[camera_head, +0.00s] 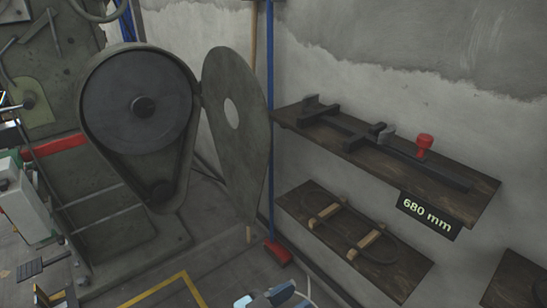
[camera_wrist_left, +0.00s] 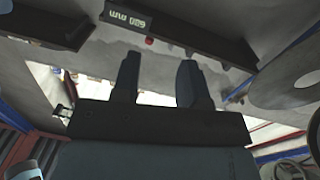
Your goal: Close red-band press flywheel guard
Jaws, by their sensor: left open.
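The red-band press (camera_head: 62,143) stands at the left in the head view, with a red stripe across its green body. Its flywheel (camera_head: 135,105) sits exposed in a teardrop-shaped housing. The flywheel guard (camera_head: 246,150), a flat grey-green plate with a round hole, stands swung open to the right of the housing. The guard also seems to show at the right of the left wrist view (camera_wrist_left: 262,92). My left gripper (camera_head: 275,297) is at the bottom edge of the head view, below the guard. In its wrist view the two fingers (camera_wrist_left: 157,78) are apart and empty. My right gripper is not seen.
Right of the guard, a wall shelf (camera_head: 480,188) holds a long clamp-like tool and carries a "680 mm" label (camera_head: 428,213). A lower shelf (camera_head: 400,280) holds a belt. Yellow tape marks the floor.

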